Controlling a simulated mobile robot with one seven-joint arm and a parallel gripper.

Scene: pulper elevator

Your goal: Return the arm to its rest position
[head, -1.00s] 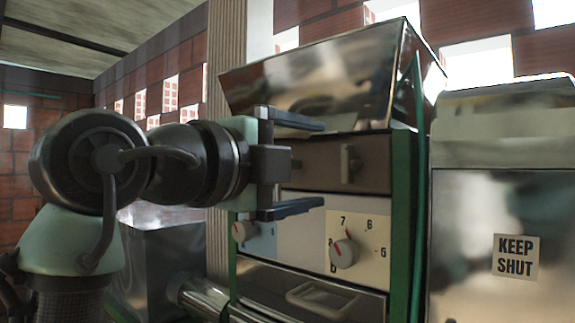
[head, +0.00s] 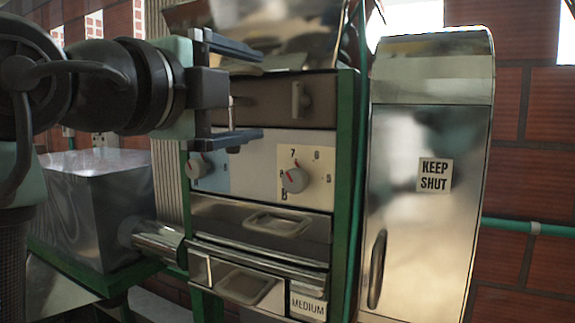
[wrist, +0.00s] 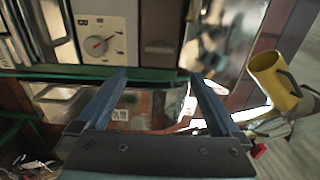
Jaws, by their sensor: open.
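My gripper (head: 254,94) is open and empty, in the upper left of the head view. Its two dark blue fingers point right, one above the other, with a clear gap between them. In the picture it overlaps the brown panel (head: 275,98) of the steel machine; I cannot tell how far apart they are. In the wrist view my gripper (wrist: 158,76) shows both fingers spread, nothing between them. My dark arm runs from the gripper to the left edge of the head view.
Below the panel are a red-pointer dial (head: 294,180) and drawers with recessed handles, one marked MEDIUM (head: 308,306). A steel cabinet marked KEEP SHUT (head: 434,174) stands right. A steel box (head: 98,195) is left. A yellow tube (wrist: 272,80) shows in the wrist view.

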